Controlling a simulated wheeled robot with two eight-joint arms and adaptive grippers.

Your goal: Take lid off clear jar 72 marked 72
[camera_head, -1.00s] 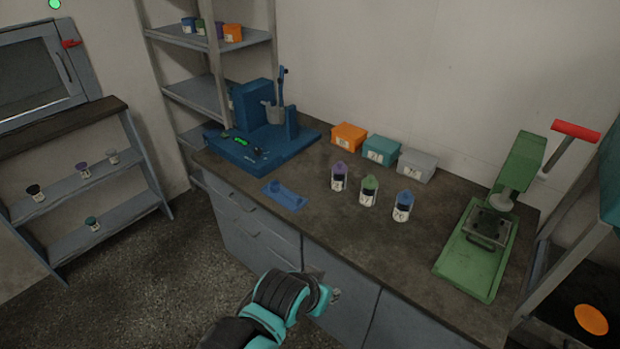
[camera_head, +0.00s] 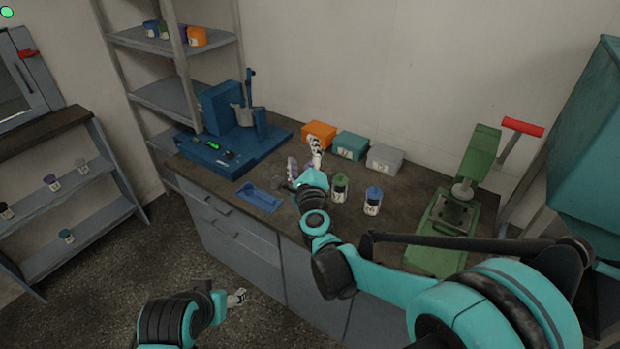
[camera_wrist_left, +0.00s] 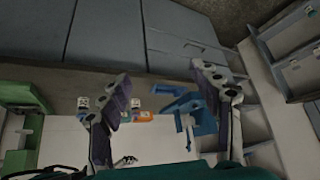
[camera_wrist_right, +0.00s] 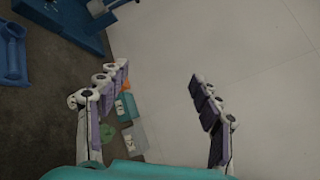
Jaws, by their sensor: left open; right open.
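Clear jars with coloured lids stand on the counter in the head view: a green-lidded jar (camera_head: 340,187) and a blue-lidded jar (camera_head: 372,201). Their labels are too small to read, so I cannot tell which is marked 72. The purple-lidded jar, seen earlier to the left of the green one, is hidden behind my right gripper. My right gripper (camera_head: 303,156) is open over that spot; its spread fingers show empty in the right wrist view (camera_wrist_right: 158,75). My left gripper (camera_head: 238,297) is open and empty in front of the counter, low down.
An orange box (camera_head: 319,134), a teal box (camera_head: 350,146) and a grey box (camera_head: 385,158) line the counter's back. A blue machine (camera_head: 228,125) and a blue stand (camera_head: 259,196) are to the left. A green press (camera_head: 450,215) with a red handle stands right.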

